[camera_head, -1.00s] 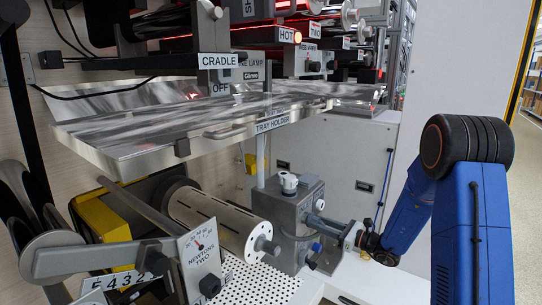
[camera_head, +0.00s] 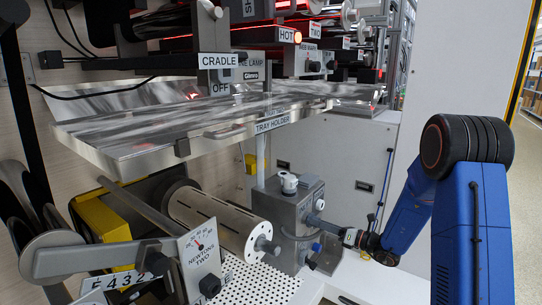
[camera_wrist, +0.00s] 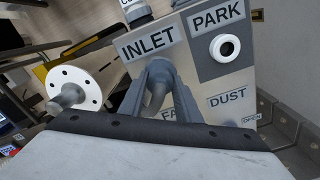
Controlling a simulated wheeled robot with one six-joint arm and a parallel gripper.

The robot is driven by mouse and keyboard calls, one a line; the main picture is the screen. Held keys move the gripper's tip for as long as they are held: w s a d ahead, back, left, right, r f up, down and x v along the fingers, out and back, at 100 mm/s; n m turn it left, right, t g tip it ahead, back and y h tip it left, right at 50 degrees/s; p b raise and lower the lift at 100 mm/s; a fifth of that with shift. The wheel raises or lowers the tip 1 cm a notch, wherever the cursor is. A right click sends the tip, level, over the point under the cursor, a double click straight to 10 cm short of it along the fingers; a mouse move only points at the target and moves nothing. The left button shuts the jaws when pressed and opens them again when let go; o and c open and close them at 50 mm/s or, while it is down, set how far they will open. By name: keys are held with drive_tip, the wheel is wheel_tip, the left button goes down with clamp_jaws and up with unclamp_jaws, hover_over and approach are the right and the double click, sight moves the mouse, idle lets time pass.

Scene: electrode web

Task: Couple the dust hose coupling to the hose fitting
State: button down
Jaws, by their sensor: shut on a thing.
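My gripper (camera_wrist: 160,82) is shut on a grey, rounded part, which I take to be the dust hose coupling (camera_wrist: 158,92). It sits between the two grey fingers, just below the INLET label on the grey metal box. In the head view my gripper (camera_head: 320,223) reaches from the right to the front of that box (camera_head: 297,208). The hose fitting cannot be made out; the coupling and fingers cover the spot below INLET. I cannot tell how far the coupling is seated.
A white ring port (camera_wrist: 225,48) under the PARK label is empty, right of my gripper. The DUST label (camera_wrist: 228,98) is below it. A pale slotted roller (camera_head: 215,220) lies left of the box. The metal tray holder (camera_head: 180,125) hangs above.

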drive_tip(key=c, duration=1.2)
unclamp_jaws()
drive_tip(key=shift+v, duration=4.55)
